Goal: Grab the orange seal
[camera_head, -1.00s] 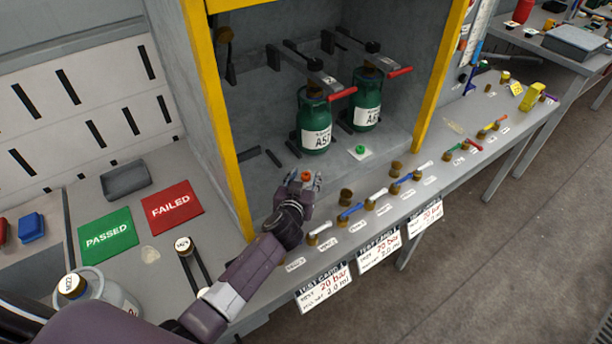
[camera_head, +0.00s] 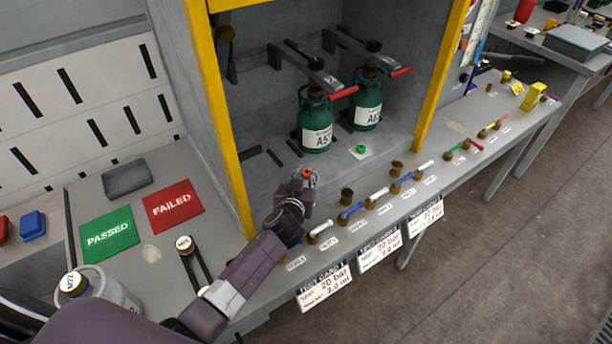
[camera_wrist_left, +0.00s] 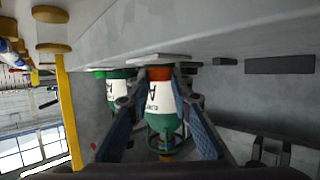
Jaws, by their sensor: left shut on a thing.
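The small orange seal (camera_head: 306,173) is at the front of the yellow-framed booth, in front of the green cylinder A5 (camera_head: 316,125). My left gripper (camera_head: 305,178) is around it, shut on it. In the left wrist view the orange seal (camera_wrist_left: 160,73) shows between the two fingertips of the gripper (camera_wrist_left: 159,80), next to a pale card (camera_wrist_left: 160,59). I cannot tell whether the seal still touches the card. My right gripper is not in view.
A green seal (camera_head: 361,149) lies on a white card to the right. Brass fittings and coloured tools line the bench's front edge. The yellow post (camera_head: 222,130) stands left of my gripper. Cylinder A6 (camera_head: 367,103) stands behind.

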